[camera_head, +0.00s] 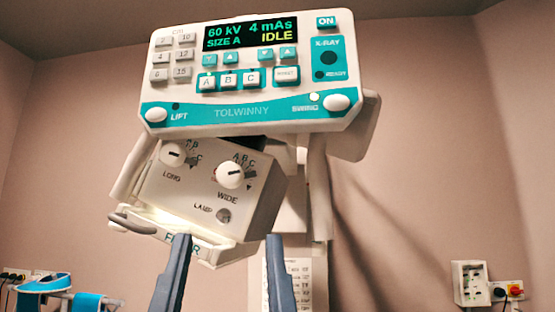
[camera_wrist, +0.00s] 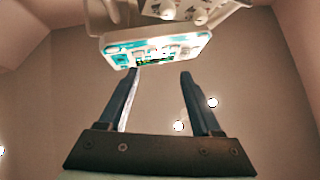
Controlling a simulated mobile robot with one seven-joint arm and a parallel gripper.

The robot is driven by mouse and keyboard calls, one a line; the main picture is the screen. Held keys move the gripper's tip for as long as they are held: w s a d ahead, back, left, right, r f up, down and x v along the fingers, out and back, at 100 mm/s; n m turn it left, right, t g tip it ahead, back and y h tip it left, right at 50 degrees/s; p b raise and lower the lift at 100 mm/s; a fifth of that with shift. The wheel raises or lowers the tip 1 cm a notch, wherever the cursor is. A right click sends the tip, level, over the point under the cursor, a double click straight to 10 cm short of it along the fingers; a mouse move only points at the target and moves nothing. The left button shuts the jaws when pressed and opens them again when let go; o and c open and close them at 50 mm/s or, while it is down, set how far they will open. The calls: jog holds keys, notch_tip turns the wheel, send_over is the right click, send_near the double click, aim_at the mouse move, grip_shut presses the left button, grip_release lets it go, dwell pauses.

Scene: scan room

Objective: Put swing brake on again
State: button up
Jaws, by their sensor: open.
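The swing brake control is a white oval knob (camera_head: 337,102) at the lower right corner of the teal-and-white control panel (camera_head: 240,112), beside the SWING label. A small lamp (camera_head: 314,97) above that label looks pale and lit. A matching LIFT knob (camera_head: 155,114) sits at the lower left, with a dark lamp (camera_head: 175,106). My gripper (camera_head: 228,238) is open and empty, below the panel and left of the swing knob, touching nothing that I can see. In the wrist view, my gripper (camera_wrist: 160,74) has the panel (camera_wrist: 196,42) beyond its fingertips; the swing knob is too small to tell there.
The panel screen (camera_head: 250,34) reads 60 kV, 4 mAs, SIZE A, IDLE. Below it hangs a tilted collimator box (camera_head: 215,200) with LONG and WIDE knobs, close to my fingers. A wall socket box (camera_head: 472,283) is at the lower right. Free space lies right of the panel.

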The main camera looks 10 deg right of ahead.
grip_shut()
dwell(1.5)
